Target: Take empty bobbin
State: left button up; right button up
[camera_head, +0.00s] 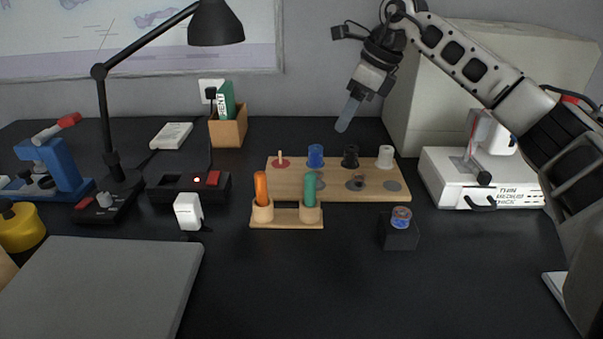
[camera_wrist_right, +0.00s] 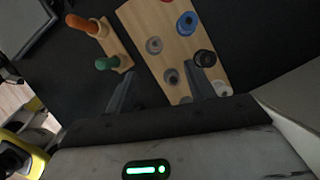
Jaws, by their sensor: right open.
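A wooden thread board (camera_head: 335,192) lies on the dark desk. Its back row holds a bare peg on a red disc, then blue (camera_head: 315,157), black (camera_head: 351,157) and white (camera_head: 385,157) spools. A small bobbin-like piece with blue and reddish colours (camera_head: 401,217) sits on a black block (camera_head: 400,236). My right gripper (camera_head: 345,125) is open and empty, above and behind the board. My left gripper is out of view.
A wooden holder (camera_head: 287,218) with orange and green handles stands in front of the board. A white sewing machine (camera_head: 470,180) is at right. A lamp (camera_head: 104,130), black power box and grey closed laptop-like slab (camera_head: 100,290) are left. The front middle desk is clear.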

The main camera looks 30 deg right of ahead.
jog(key=b, duration=0.1)
send_over(320, 176)
jog(key=d, duration=0.2)
jog(key=f, duration=0.8)
jog(key=shift+s+a+f, duration=0.15)
jog(key=shift+s+f, duration=0.2)
jog(key=shift+f, duration=0.05)
jog(key=shift+w+a+f, duration=0.1)
jog(key=shift+a+f, duration=0.05)
jog(key=shift+f, duration=0.25)
jog(key=x, duration=0.3)
jog(key=b+x, duration=0.1)
jog(key=shift+s+a+f, duration=0.2)
jog(key=shift+s+f, duration=0.1)
jog(key=shift+w+f, duration=0.1)
jog(key=shift+f, duration=0.05)
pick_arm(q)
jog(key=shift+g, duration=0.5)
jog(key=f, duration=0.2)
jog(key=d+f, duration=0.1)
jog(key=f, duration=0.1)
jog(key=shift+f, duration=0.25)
pick_arm(e)
jog(key=c, duration=1)
